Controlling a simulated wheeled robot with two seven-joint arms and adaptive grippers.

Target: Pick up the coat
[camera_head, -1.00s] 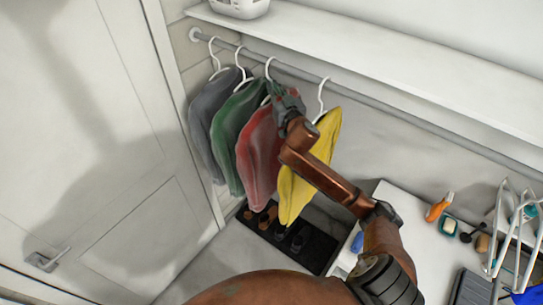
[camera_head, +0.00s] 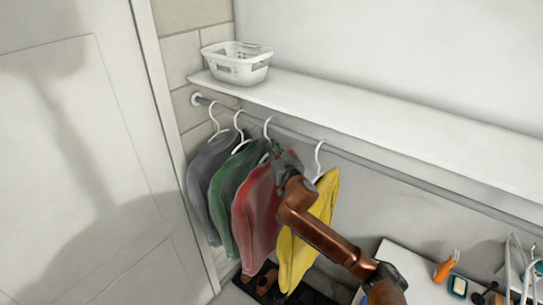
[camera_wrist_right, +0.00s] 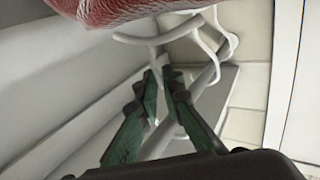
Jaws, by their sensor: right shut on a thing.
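A red coat (camera_head: 257,215) hangs on a white hanger (camera_head: 267,128) from the rail, between a green coat (camera_head: 229,200) and a yellow coat (camera_head: 301,240). A grey coat (camera_head: 204,180) hangs at the far left. My right gripper (camera_head: 280,158) is at the top of the red coat, by its hanger. In the right wrist view, the red coat (camera_wrist_right: 130,10) fills the top edge, and the fingers (camera_wrist_right: 163,88) close around the white hanger's stem below it. The exact grip is partly hidden. My left gripper is out of view.
A grey rail (camera_head: 400,172) runs under a white shelf (camera_head: 390,118) with a white basket (camera_head: 237,65) at its left end. A door (camera_head: 80,150) stands left. A white surface (camera_head: 425,285) with small items is lower right. Shoes (camera_head: 267,280) stand on the floor below.

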